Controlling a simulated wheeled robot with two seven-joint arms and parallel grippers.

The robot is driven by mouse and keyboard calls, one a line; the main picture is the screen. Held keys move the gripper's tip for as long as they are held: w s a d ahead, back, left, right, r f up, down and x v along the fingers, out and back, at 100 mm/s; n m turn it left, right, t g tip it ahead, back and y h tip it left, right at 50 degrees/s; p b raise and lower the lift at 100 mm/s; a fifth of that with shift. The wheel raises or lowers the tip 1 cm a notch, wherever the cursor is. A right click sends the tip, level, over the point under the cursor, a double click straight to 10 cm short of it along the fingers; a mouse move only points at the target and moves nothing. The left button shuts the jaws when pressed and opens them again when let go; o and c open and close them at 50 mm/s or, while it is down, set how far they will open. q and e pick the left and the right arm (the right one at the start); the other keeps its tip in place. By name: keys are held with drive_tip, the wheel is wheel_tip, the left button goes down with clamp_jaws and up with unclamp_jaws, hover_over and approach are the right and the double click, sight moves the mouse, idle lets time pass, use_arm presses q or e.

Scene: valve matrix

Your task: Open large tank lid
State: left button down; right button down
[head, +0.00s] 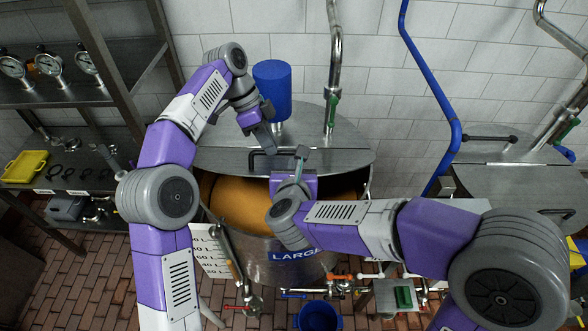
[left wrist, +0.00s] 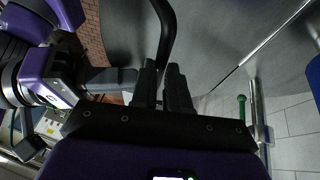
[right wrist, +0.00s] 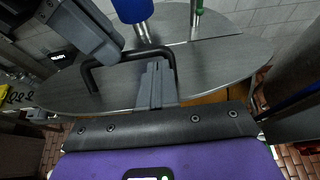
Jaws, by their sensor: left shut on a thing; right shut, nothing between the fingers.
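The large tank (head: 285,262) stands in the middle of the head view, marked "LARGE". Its steel front lid flap (head: 340,160) is tilted up, and orange contents (head: 240,205) show below its edge. The black lid handle (head: 252,163) also shows in the right wrist view (right wrist: 130,56) and left wrist view (left wrist: 168,30). My left gripper (head: 266,143) is shut on the handle; its fingers (left wrist: 165,88) meet the bar. My right gripper (head: 301,153) is shut and empty, its fingertips (right wrist: 156,68) close beside the handle's right leg; contact is unclear.
A blue cylinder (head: 272,88) and a steel pipe with a green lever (head: 332,100) rise from the lid's rear part. A smaller tank (head: 520,180) stands right, a gauge shelf (head: 75,92) left. A blue bucket (head: 318,316) and valves sit below the large tank.

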use_arm(q)
drive_tip(key=shift+w+a+f, duration=0.2)
drive_tip(key=shift+w+f, duration=0.2)
drive_tip(key=shift+f, duration=0.1)
use_arm(e)
drive_tip(key=shift+w+r, duration=0.6)
drive_tip(key=shift+r, duration=0.1)
use_arm(q)
drive_tip(key=c, duration=1.4)
unclamp_jaws()
drive_tip(key=shift+o, duration=1.4)
drive_tip(key=shift+w+d+f, duration=0.1)
drive_tip(key=shift+w+f, duration=0.05)
drive_tip(key=shift+w, duration=0.35)
use_arm(e)
drive_tip(key=shift+w+d+f, duration=0.1)
drive_tip(key=shift+w+f, duration=0.15)
drive_tip(key=shift+w, duration=0.3)
use_arm(q)
drive_tip(key=shift+s, duration=0.1)
use_arm(e)
drive_tip(key=shift+s, duration=0.1)
use_arm(q)
drive_tip(key=shift+r, duration=0.2)
